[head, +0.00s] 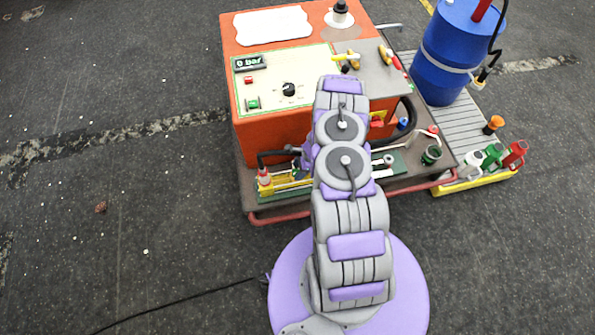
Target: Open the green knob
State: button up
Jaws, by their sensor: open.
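A small green knob (252,104) sits at the lower left of the cream control panel (310,87) on the orange box. A round dark green part (431,154) stands on the cart's lower right deck, and I cannot tell if it also turns. My grey and purple arm (350,215) rises in the middle of the view, right of the small green knob and apart from it in the picture. My gripper's fingers are not visible; the arm's forward links hide that area.
The orange box (262,136) stands on a cart with a red front rail (300,212). A black dial (288,89) and a "0 bar" display (249,63) are on the panel. A blue barrel (446,60) stands at right. The floor at left is mostly clear.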

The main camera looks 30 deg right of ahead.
jog(key=shift+a+f, duration=0.2)
jog(key=shift+f, duration=0.25)
jog(key=shift+a, duration=0.15)
jog(key=c, duration=1)
